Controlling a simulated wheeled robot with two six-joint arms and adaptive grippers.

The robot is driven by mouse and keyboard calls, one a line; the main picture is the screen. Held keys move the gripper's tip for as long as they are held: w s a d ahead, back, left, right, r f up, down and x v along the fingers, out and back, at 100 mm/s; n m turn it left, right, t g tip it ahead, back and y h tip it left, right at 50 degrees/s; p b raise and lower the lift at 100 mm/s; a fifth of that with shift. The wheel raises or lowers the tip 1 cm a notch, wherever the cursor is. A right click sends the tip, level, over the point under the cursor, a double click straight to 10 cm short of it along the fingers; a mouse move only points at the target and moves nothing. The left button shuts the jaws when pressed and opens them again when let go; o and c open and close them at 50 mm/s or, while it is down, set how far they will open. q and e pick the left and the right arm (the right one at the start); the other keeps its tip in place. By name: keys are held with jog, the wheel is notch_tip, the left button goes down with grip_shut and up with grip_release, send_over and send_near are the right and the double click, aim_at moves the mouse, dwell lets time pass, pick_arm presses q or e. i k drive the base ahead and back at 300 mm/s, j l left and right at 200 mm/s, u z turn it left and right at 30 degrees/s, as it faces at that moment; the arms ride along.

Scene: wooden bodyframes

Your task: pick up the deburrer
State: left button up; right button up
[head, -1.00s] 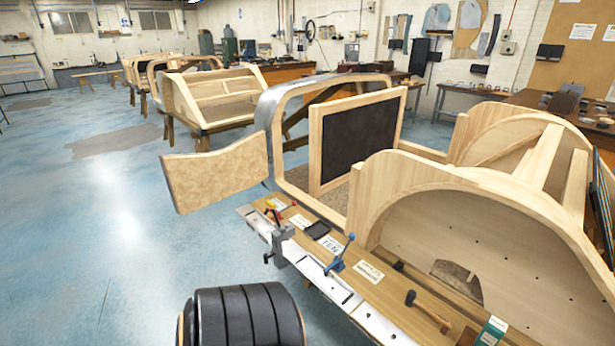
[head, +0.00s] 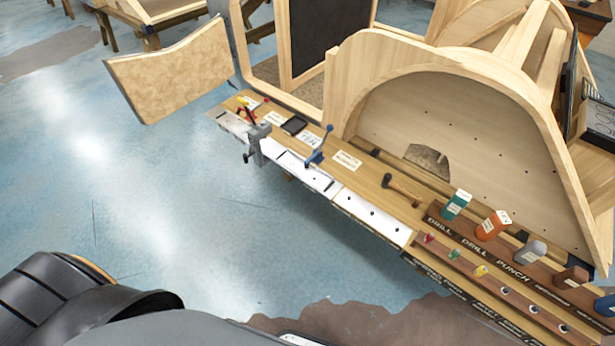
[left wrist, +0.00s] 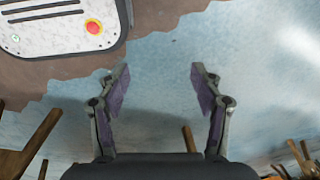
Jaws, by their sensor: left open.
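I cannot tell for certain which item is the deburrer. A long rack (head: 468,240) at the lower right holds several tools with upright handles. They include a teal one (head: 456,204), an orange one (head: 493,224), a grey one (head: 530,252) and a brown one (head: 571,281). Its labels read DRILL, DRILL and PUNCH; the label after those is too small to read. My left gripper (left wrist: 158,84) is open and empty over the floor in the left wrist view. No gripper shows in the head view, and my right gripper is out of sight.
The bench (head: 365,180) carries a grey vise (head: 259,140), a blue-handled tool (head: 318,148), a dark mallet (head: 402,189) and a black tray (head: 294,125). A wooden bodyframe (head: 450,110) rises behind. The blue floor (head: 150,190) is open at left. Wooden legs (left wrist: 35,140) show in the left wrist view.

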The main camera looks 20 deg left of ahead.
aim_at(575, 275)
jog(key=z, duration=1.75)
jog(key=k+j+z, duration=0.1)
jog(key=z, duration=0.25)
jog(key=k+j, duration=0.05)
jog(key=j, duration=0.05)
